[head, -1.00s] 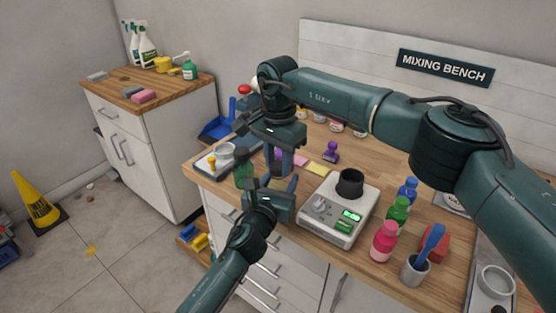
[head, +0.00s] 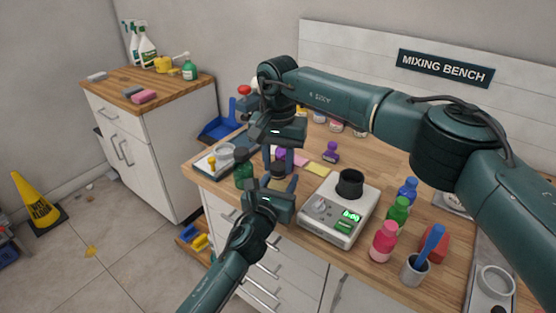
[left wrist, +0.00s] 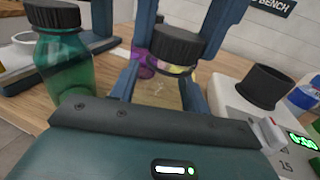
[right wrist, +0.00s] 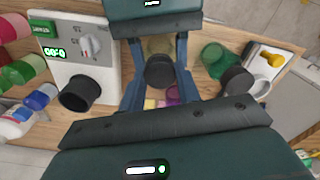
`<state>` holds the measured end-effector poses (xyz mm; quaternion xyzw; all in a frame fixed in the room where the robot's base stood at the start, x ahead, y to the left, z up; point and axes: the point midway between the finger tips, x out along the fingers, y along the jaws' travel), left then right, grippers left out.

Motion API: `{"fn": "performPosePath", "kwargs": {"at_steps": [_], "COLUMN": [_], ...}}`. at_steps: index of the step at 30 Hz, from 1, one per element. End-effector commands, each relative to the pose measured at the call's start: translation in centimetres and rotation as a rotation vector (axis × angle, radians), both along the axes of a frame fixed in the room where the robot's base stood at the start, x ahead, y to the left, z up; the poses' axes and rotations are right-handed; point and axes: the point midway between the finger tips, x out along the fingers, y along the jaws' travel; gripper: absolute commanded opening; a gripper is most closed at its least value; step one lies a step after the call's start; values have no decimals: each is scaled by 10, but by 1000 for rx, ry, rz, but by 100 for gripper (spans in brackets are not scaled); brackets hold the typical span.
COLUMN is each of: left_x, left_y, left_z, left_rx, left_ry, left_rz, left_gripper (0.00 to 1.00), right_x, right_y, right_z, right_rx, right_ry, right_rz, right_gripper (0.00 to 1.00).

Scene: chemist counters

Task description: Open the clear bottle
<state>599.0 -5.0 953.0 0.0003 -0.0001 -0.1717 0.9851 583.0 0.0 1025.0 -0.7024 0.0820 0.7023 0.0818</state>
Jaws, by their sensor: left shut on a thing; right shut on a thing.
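The clear bottle (left wrist: 172,71) stands upright between the fingers of my left gripper (head: 280,184). It shows best in the left wrist view, mostly hidden below the neck. Its black cap (left wrist: 177,44) is on top, and I cannot tell how loose it is. The cap also shows in the right wrist view (right wrist: 160,71). My left gripper is shut on the bottle from the front. My right gripper (head: 278,166) comes down from above, with a finger on each side of the cap, and is shut on the cap.
A green bottle with a dark cap (head: 243,171) stands close to the left. Colored bottles (head: 385,240) stand farther right. A small tray (head: 213,162) is at the bench's left end.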

Motion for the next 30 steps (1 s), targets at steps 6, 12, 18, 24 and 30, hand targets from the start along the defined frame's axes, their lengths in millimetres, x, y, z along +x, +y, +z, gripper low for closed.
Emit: {"fn": "performPosePath", "kwargs": {"at_steps": [6,12,18,24,30], "left_x": [0,0,0,0,0], "left_y": [0,0,0,0,0], "left_z": [0,0,0,0,0], "left_rx": [0,0,0,0,0], "left_ry": [1,1,1,1,1], "left_rz": [0,0,0,0,0], "left_gripper": [0,0,0,0,0], "right_x": [0,0,0,0,0], "right_y": [0,0,0,0,0], "right_z": [7,14,20,21,23], "right_rx": [1,0,0,0,1], "right_ry": [-1,-1,-1,0,-1], "right_rz": [-1,-1,0,0,0], "right_gripper": [5,5,5,5,5]}}
